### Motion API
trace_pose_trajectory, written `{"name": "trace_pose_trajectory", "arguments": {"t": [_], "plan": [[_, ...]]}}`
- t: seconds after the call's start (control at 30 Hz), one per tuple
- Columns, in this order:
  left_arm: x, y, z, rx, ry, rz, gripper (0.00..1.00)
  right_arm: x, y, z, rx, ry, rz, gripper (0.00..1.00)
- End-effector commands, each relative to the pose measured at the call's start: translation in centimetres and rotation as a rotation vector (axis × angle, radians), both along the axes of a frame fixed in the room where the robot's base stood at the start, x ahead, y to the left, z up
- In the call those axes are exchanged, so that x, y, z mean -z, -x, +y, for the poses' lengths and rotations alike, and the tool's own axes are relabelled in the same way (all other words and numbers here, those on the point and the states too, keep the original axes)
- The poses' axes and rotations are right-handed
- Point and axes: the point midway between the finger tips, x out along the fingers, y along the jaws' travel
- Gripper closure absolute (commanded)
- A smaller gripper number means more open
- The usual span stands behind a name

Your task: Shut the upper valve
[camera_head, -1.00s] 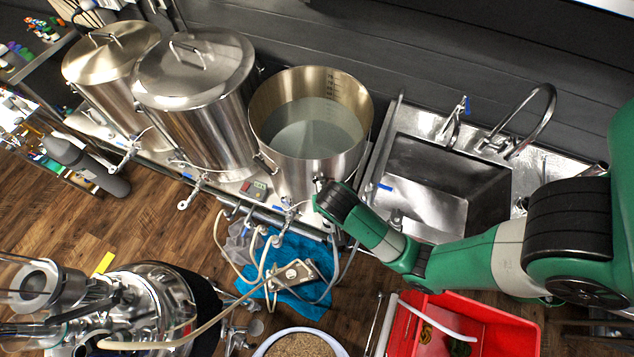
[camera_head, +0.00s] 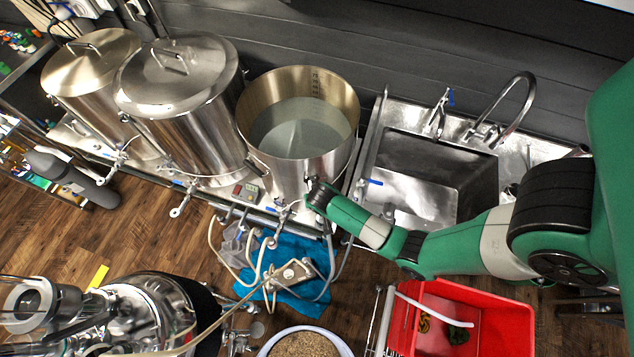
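An open steel kettle (camera_head: 290,172) holding clear liquid stands at the centre. A small blue-handled valve (camera_head: 284,206) shows below its front, with another blue handle (camera_head: 374,182) to its right by the sink. Which of these is the upper valve I cannot tell for sure. My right gripper (camera_head: 312,190) is at the end of the green arm from the right, close to the kettle's lower right front. Its fingers are small and dark against the kettle fittings, so their opening and any contact are unclear. My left gripper is not in view.
Two lidded kettles (camera_head: 188,105) (camera_head: 98,80) stand to the left, with hoses and valves below. A sink (camera_head: 425,170) is at the right. A red crate (camera_head: 500,325), a grain bucket (camera_head: 300,343) and a blue cloth (camera_head: 312,258) are below.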

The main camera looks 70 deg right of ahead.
Motion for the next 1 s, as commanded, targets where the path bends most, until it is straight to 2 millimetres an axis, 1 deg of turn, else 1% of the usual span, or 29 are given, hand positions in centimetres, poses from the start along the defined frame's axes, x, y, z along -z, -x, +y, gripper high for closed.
{"name": "trace_pose_trajectory", "arguments": {"t": [0.2, 0.23, 0.37, 0.4, 0.47, 0.5, 0.53, 1.0], "plan": [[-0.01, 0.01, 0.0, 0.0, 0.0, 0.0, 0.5, 0.09, -0.04, -0.02, 0.0, 0.0, -0.001, 0.47], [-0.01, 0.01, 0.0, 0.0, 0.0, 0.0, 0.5, 0.08, -0.03, -0.02, 0.0, 0.0, -0.001, 0.49], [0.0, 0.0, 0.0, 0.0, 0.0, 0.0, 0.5, 0.07, -0.03, -0.02, 0.0, 0.0, 0.0, 0.73], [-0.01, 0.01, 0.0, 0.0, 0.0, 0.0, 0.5, 0.06, -0.03, -0.01, 0.0, 0.0, 0.0, 0.8], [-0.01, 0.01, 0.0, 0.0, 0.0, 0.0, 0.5, 0.06, -0.03, -0.01, 0.0, 0.0, 0.0, 0.91], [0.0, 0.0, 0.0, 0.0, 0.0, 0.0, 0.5, 0.06, -0.03, -0.01, 0.0, 0.0, 0.0, 0.98], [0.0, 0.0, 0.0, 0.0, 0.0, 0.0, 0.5, 0.06, -0.03, -0.01, 0.0, 0.0, 0.0, 1.0], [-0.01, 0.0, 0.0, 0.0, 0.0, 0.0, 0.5, 0.03, -0.03, -0.01, 0.0, 0.0, 0.0, 1.0]]}}
